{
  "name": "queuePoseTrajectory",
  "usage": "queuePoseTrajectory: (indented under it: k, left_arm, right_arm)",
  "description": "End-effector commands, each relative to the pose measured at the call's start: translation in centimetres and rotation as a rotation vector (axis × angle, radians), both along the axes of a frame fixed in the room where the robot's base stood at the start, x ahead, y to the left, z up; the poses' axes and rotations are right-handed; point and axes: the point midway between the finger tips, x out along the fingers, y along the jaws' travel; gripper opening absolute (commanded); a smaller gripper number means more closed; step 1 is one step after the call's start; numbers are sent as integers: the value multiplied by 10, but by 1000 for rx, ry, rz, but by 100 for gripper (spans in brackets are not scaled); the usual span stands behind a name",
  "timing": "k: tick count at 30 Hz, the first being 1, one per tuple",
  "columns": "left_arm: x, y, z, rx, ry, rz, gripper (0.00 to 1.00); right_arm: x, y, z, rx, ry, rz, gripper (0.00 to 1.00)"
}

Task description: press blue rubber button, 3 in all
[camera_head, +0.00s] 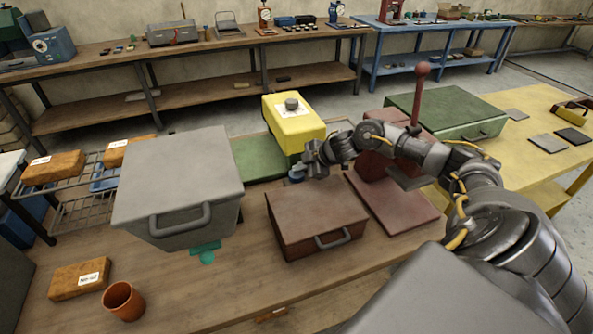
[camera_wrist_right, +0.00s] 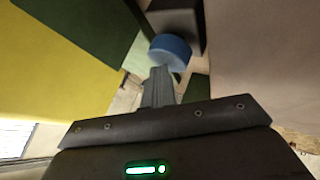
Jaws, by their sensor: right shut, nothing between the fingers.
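The blue rubber button (camera_wrist_right: 171,52) is a round disc on a dark grey block (camera_wrist_right: 176,20) in the right wrist view. In the head view a bit of the blue button (camera_head: 297,174) shows beside my gripper, between the yellow box and the brown box. My right gripper (camera_head: 308,164) is shut and empty; in the wrist view its fingertips (camera_wrist_right: 159,72) lie right at the button's near edge. I cannot tell whether they touch it. My left gripper is not in view.
A yellow box (camera_head: 300,130) with a dark knob, a brown box (camera_head: 312,212) and a red press (camera_head: 385,155) with a ball-topped lever crowd the gripper. A grey lidded box (camera_head: 175,175) stands left. An orange cup (camera_head: 123,300) is at the front left.

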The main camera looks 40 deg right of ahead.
Motion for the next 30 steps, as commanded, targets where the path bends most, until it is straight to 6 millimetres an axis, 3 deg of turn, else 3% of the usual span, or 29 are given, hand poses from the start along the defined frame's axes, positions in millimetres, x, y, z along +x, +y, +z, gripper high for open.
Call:
queuePoseTrajectory:
  k: [9,23,30]
  left_arm:
    - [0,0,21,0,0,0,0]
    - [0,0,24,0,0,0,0]
    - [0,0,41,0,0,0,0]
  right_arm:
    - [0,0,21,0,2,1,0]
    - [0,0,24,0,0,0,0]
    - [0,0,42,0,0,0,0]
